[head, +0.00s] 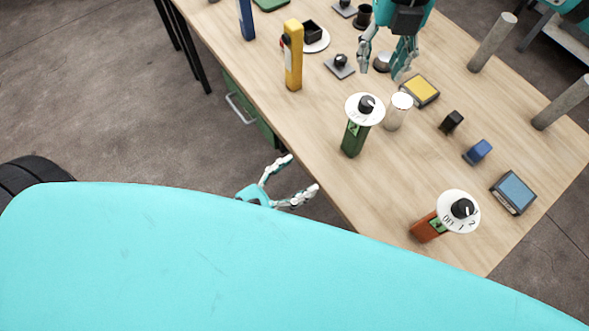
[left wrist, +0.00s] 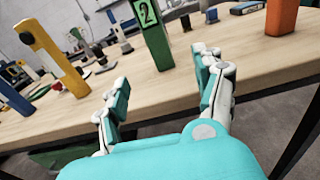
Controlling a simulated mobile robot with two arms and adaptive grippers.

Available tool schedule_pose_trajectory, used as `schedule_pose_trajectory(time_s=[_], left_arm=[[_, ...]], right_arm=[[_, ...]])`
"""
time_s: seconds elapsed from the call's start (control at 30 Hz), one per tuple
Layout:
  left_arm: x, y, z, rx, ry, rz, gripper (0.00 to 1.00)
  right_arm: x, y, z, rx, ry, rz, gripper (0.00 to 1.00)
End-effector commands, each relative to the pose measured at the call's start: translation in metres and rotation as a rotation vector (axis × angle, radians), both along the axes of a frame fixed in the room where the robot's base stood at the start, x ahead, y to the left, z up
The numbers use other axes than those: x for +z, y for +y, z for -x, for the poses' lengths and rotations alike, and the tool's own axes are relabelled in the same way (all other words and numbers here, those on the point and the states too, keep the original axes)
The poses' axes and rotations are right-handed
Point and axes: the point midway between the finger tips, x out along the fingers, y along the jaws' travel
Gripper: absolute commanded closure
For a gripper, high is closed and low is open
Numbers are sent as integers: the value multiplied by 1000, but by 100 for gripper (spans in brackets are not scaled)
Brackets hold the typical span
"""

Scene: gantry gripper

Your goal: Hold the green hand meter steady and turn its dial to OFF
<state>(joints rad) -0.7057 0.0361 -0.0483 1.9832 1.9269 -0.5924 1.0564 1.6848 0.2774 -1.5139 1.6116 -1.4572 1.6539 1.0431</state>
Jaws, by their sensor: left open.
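The green hand meter (head: 354,139) stands on the table in the head view, with a white dial disc (head: 358,118) and black knob (head: 367,104) on top. The knob's setting is too small to read. In the left wrist view its green body (left wrist: 153,45) shows a "2" label; its top is cut off. My left gripper (head: 302,173) is open and empty, off the table's near edge and apart from the meter. It also shows in the left wrist view (left wrist: 156,82). My right gripper (head: 382,71) has its fingers spread above the table, beyond the meter.
A white-topped cylinder (head: 397,113) stands close beside the green meter. An orange meter (head: 427,228) with a similar dial stands at the near right. A yellow device (head: 293,55) stands to the left. Small blocks and a yellow-topped box (head: 420,91) lie to the right.

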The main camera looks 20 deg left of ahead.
Motion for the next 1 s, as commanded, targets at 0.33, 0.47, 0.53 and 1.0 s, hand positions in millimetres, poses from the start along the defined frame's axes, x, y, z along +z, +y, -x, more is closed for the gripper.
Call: schedule_pose_trajectory(time_s=[0.33, 0.47, 0.53, 1.0], left_arm=[[21, -1, -6, 11, -12, 80, 31], [22, -10, -20, 10, -15, 79, 31], [22, -17, -31, 10, -14, 78, 31], [22, -71, -108, 11, -14, 77, 31]], right_arm=[[0, 0, 0, 0, 0, 0, 62], [0, 0, 0, 0, 0, 0, 62], [0, 0, 0, 0, 0, 0, 62], [0, 0, 0, 0, 0, 0, 62]])
